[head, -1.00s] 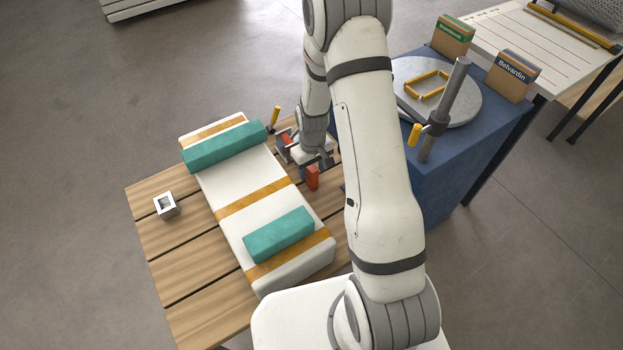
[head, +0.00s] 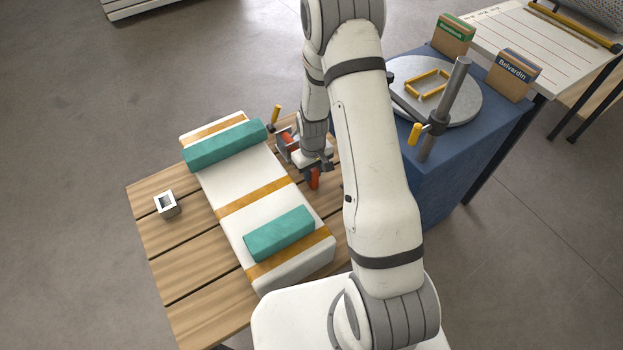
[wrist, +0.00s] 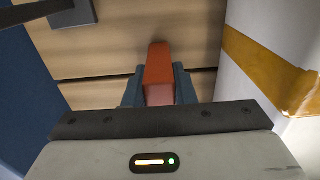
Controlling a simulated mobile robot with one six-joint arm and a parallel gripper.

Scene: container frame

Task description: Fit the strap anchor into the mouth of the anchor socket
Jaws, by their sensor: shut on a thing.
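The strap anchor, an orange-red block (head: 315,179), is held between the two fingers of my gripper (wrist: 158,90). In the wrist view the anchor (wrist: 159,64) sticks out ahead of the fingers above the wooden slats. In the head view my gripper (head: 317,166) is to the right of the white padded block. A small white square piece with a dark open top (head: 167,205), which looks like the anchor socket, stands on the slatted table left of the padded block. The anchor is well apart from it.
The white padded block (head: 231,188) with ochre bands and two teal bolsters (head: 279,234) lies between my gripper and the socket. A device with red parts and a yellow handle (head: 276,115) is just behind my gripper. A blue stand (head: 440,180) is at right.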

